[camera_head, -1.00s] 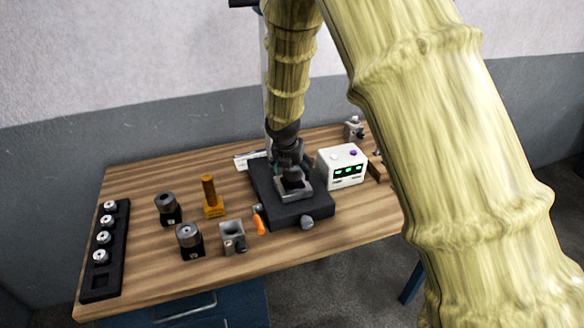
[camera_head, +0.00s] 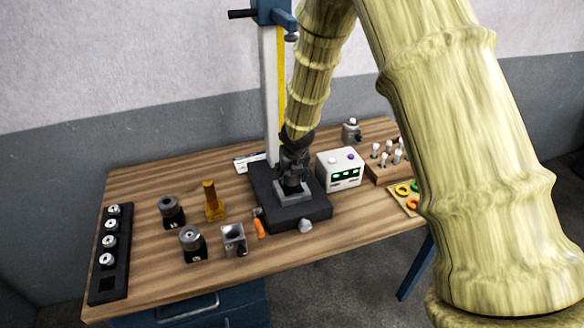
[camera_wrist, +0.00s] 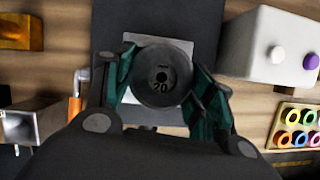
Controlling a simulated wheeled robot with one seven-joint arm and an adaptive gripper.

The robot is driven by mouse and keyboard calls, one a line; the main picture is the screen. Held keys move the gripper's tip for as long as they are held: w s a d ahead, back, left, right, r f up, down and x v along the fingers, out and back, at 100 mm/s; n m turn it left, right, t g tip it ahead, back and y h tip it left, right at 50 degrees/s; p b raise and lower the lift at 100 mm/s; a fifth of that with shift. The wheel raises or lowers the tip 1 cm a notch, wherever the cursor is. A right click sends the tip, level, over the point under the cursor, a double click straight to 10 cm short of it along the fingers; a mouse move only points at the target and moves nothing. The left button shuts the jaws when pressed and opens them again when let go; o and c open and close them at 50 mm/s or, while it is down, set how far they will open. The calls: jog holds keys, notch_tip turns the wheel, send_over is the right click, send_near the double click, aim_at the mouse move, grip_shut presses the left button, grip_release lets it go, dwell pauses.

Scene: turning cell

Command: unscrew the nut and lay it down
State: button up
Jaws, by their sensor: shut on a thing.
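A round dark grey nut (camera_wrist: 162,79), with a centre hole and the number 20 on its face, sits between my fingers in the wrist view. My gripper (camera_wrist: 165,92) is shut on it, one green-sided finger on each side. Below it is a pale square plate (camera_wrist: 181,47) on a black base (camera_wrist: 207,40). In the head view my gripper (camera_head: 292,182) points down over the black base (camera_head: 302,214) on the bench. There the nut is hidden by my gripper. I cannot tell whether it is still threaded on.
A white box with green displays (camera_head: 340,168) stands close on the right. An orange-handled tool (camera_head: 259,228), a grey square cup (camera_head: 234,240), a brass-coloured post (camera_head: 213,202) and dark cylinders (camera_head: 193,244) stand left. A black rack (camera_head: 123,265) lies far left. Bare wood (camera_head: 150,262) lies between.

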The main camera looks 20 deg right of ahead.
jog(key=n+p, duration=0.1)
jog(key=p, duration=0.1)
jog(key=n+y+p, duration=0.1)
jog(key=n, duration=0.1)
jog(key=shift+a+r+p, duration=0.15)
jog(key=shift+r+p, duration=0.05)
jog(key=shift+p, duration=0.15)
jog(key=shift+f+n+y, duration=0.15)
jog(key=shift+n+y, duration=0.25)
jog(key=shift+n, duration=0.2)
